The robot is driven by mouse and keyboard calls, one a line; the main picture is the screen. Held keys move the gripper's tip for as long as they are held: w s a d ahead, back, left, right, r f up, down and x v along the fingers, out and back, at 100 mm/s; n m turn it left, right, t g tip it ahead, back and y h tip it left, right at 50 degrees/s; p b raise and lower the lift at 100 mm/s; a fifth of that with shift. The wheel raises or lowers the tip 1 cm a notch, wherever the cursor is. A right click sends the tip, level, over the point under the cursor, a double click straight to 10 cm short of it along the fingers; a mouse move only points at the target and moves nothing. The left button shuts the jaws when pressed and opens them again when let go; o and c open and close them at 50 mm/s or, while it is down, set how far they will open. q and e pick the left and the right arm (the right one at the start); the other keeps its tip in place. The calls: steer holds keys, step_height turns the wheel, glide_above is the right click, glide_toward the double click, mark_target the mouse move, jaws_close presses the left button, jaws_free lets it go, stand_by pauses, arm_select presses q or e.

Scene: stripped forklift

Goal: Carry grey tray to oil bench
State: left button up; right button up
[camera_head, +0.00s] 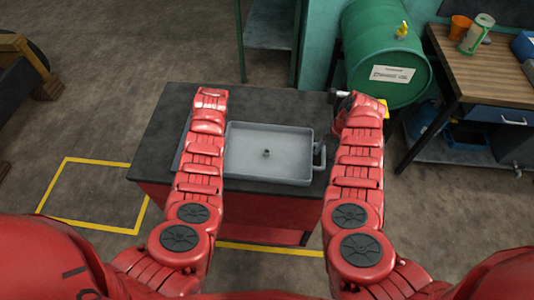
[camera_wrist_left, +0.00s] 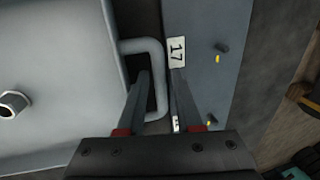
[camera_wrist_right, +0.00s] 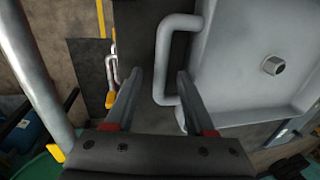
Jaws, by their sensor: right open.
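The grey tray (camera_head: 244,169) lies flat on a dark-topped red cabinet (camera_head: 165,135) in the head view, with a round fitting at its centre. In the left wrist view, my left gripper (camera_wrist_left: 160,75) has its fingers on either side of the tray's handle bar (camera_wrist_left: 160,82). I cannot tell whether they press on it. In the right wrist view, my right gripper (camera_wrist_right: 160,75) is open, its fingers apart with the other handle bar (camera_wrist_right: 162,60) between them. My arms hide the fingertips in the head view. A wooden bench (camera_head: 483,85), likely the oil bench, stands at right.
A green drum (camera_head: 385,50) with a yellow tap lies behind the cabinet, left of the wooden bench. An orange cup (camera_head: 460,27) and a pale green-and-white container (camera_head: 477,34) stand on the bench. Open floor (camera_head: 130,90) lies left, with a yellow-marked area.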

arm_select(q)
steer(key=shift+f, duration=0.15)
arm_select(e)
steer(key=shift+f, duration=0.15)
arm_select(q)
steer(key=c, duration=0.5)
arm_select(e)
steer(key=c, duration=0.5)
arm_select(q)
jaws_close()
arm_select(e)
jaws_close()
